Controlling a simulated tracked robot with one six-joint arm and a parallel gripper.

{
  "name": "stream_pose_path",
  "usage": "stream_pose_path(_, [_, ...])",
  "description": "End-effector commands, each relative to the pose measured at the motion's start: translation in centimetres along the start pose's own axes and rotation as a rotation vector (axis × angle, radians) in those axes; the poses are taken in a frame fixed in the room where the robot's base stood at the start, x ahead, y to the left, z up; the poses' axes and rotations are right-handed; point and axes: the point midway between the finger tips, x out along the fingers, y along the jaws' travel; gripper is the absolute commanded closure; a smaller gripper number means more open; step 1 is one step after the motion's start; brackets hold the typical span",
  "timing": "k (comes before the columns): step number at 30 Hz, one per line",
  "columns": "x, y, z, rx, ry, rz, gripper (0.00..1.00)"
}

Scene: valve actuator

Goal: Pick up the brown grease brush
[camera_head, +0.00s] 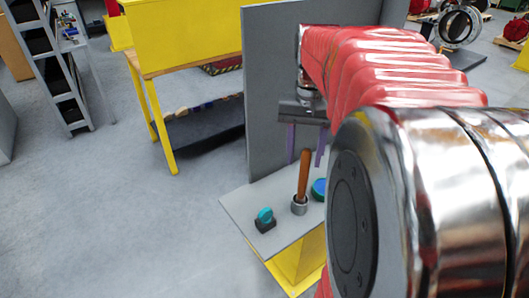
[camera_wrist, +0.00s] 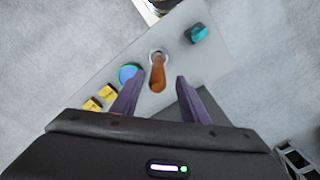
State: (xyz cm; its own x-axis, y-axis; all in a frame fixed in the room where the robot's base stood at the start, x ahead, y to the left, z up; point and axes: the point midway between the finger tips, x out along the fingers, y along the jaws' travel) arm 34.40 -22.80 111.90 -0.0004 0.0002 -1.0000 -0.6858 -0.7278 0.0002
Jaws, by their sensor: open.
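The brown grease brush (camera_head: 304,172) stands upright on the grey shelf, its brown handle up and its lower end in a small metal cup (camera_head: 299,206). In the wrist view the brush (camera_wrist: 158,74) points toward me, between and a little beyond the fingertips. My gripper (camera_head: 306,160) is open, its two purple fingers pointing down around the top of the handle in the head view. In the wrist view my gripper (camera_wrist: 155,85) has clear gaps on both sides of the handle, and it holds nothing. The brush's lower end is hidden in the cup.
A teal-knobbed black block (camera_head: 265,220) stands left of the cup on the shelf (camera_head: 240,207). A blue-green round thing (camera_head: 319,188) is close on the right. Yellow blocks (camera_wrist: 108,93) lie near the shelf edge. A grey upright panel (camera_head: 270,100) rises behind.

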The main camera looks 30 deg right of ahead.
Motion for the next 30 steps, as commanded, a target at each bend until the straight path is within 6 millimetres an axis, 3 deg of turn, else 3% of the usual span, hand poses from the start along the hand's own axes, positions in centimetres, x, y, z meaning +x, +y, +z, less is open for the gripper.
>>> stream_pose_path(14, [0.8, 0.1, 0.1, 0.000, -0.001, 0.000, 0.59])
stream_pose_path(24, [4.8, 0.4, 0.5, 0.001, -0.003, 0.000, 0.59])
stream_pose_path(30, [5.8, 0.4, 0.5, 0.001, -0.001, 0.000, 0.59])
